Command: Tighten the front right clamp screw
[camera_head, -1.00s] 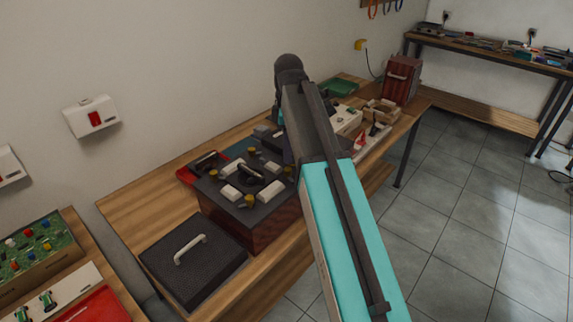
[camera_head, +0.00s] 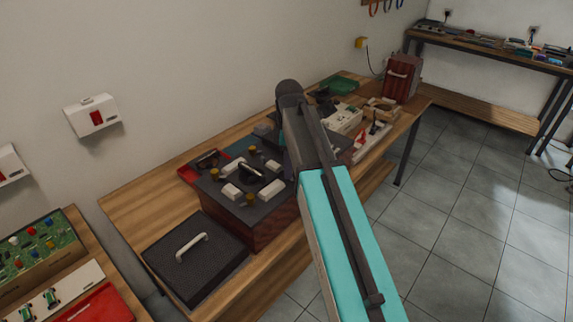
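A dark-topped box with reddish wood sides, apparently the hifi (camera_head: 245,226), stands on the wooden workbench. Its top carries pale blocks, a dark handle-like piece in the middle and several small brass-yellow knobs that look like clamp screws. One knob (camera_head: 249,199) is at the near edge and another (camera_head: 288,171) is at the right, close beside my arm. I cannot tell for certain which is the front right one. My dark and teal arm crosses in front of the box's right end. My gripper is hidden behind the arm, so its fingers and any contact with a screw do not show.
A black lid with a pale handle (camera_head: 192,247) lies left of the box. A red tray (camera_head: 193,173) is behind it. A green tray (camera_head: 338,85), small white and wooden boxes and a red case (camera_head: 402,79) fill the bench's far end.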

